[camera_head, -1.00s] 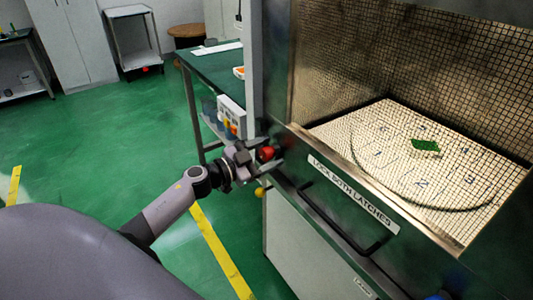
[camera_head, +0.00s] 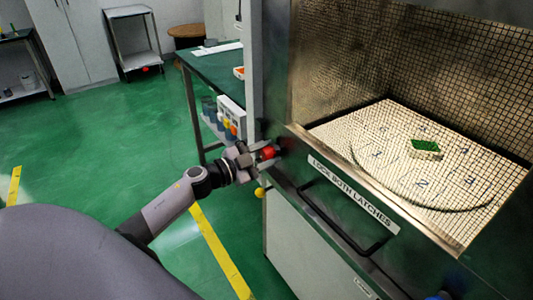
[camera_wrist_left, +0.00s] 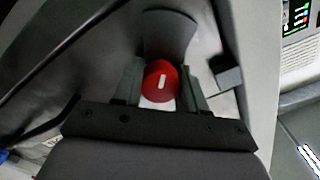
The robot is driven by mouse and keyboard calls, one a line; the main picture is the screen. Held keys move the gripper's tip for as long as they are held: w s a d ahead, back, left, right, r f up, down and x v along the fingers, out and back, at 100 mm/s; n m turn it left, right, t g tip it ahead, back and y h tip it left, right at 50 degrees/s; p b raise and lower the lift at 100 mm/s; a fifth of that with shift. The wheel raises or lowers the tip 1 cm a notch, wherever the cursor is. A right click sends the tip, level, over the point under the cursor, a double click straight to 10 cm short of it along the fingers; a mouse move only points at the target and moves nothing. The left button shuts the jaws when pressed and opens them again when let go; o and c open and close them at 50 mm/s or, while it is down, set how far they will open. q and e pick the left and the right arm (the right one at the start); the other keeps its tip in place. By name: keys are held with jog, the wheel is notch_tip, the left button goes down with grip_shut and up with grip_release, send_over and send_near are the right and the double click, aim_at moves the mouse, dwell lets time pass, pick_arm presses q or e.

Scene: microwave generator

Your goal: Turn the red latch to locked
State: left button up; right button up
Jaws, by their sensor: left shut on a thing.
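The red latch (camera_head: 268,153) is a round red knob on the left front of the microwave chamber (camera_head: 340,180). In the left wrist view the latch (camera_wrist_left: 160,82) shows a white bar mark that stands nearly upright in the picture. My left gripper (camera_head: 267,154) reaches it from the left, and its two fingers (camera_wrist_left: 160,85) sit on either side of the knob, shut on it. A grey curved plate lies behind the knob. Any locked or unlocked marking is not readable. My right gripper is not in view.
A black handle bar (camera_head: 340,222) crosses the front panel below the "LOCK BOTH LATCHES" label (camera_head: 353,193). A yellow ball (camera_head: 260,192) sits below the latch. A green-topped table (camera_head: 215,65) stands behind my left arm.

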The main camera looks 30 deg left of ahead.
pick_arm(q)
jog(key=m, duration=0.3)
jog(key=shift+f+m, duration=0.15)
jog(key=shift+m, duration=0.25)
jog(key=m+b, duration=0.1)
jog(key=m, duration=0.2)
jog(key=m+b, duration=0.1)
jog(key=m, duration=0.2)
jog(key=shift+f, duration=0.1)
jog(key=m+b, duration=0.1)
jog(key=m, duration=0.2)
jog(key=shift+m+b, duration=0.6)
jog(key=shift+m, duration=0.4)
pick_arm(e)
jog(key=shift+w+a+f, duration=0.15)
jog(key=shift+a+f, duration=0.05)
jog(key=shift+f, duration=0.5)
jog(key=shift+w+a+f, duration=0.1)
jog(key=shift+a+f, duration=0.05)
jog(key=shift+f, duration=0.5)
pick_arm(q)
jog(key=shift+m, duration=0.3)
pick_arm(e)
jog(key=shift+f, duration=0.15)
pick_arm(q)
jog(key=o, duration=1)
jog(key=shift+o, duration=0.2)
